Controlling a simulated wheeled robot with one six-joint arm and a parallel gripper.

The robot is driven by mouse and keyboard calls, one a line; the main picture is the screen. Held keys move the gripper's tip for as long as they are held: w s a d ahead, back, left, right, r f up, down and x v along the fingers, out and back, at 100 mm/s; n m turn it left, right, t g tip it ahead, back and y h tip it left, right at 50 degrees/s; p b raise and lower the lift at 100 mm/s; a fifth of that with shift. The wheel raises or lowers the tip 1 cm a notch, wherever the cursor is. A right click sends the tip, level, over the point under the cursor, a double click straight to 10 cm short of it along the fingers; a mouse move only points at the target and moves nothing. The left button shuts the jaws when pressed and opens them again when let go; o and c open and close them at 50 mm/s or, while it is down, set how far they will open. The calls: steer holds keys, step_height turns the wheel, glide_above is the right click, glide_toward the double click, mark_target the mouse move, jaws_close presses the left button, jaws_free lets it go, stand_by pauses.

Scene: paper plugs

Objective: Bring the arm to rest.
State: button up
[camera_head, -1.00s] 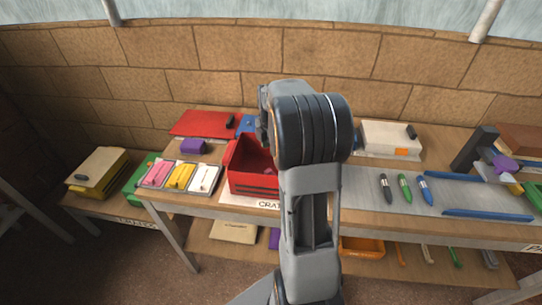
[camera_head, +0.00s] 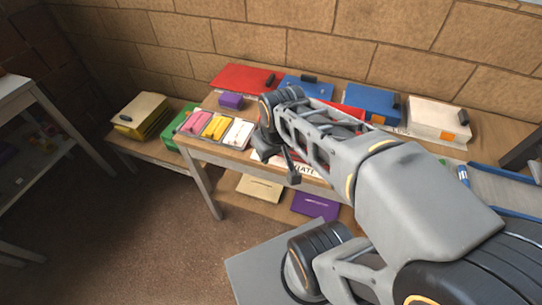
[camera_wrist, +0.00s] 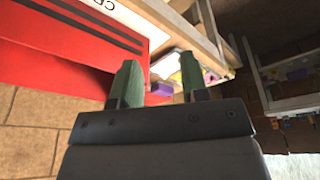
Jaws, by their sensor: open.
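My arm stretches across the head view from the lower right toward the bench, its wrist in front of the crate area. My gripper (camera_wrist: 160,85) shows its two green-grey fingers apart in the wrist view, with nothing held between them. In the head view the gripper end is small and dark and hangs in front of the bench's front edge; its fingers are hard to make out there. The red crate (camera_wrist: 65,45) fills the upper left of the wrist view. In the head view my arm hides most of it.
The bench holds pink, yellow and white trays (camera_head: 239,133), a purple block (camera_head: 231,101), a red folder (camera_head: 240,77), blue boxes (camera_head: 372,103) and a white box (camera_head: 438,119). A side table (camera_head: 160,147) stands left. The floor (camera_head: 130,235) at front left is clear.

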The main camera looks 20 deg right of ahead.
steer(key=shift+s+a+f+m, duration=0.3)
steer(key=shift+s+a+m, duration=0.2)
steer(key=shift+s+m, duration=0.25)
steer(key=shift+t, duration=0.3)
step_height(320, 180, up, 5)
steer(key=p, duration=0.4)
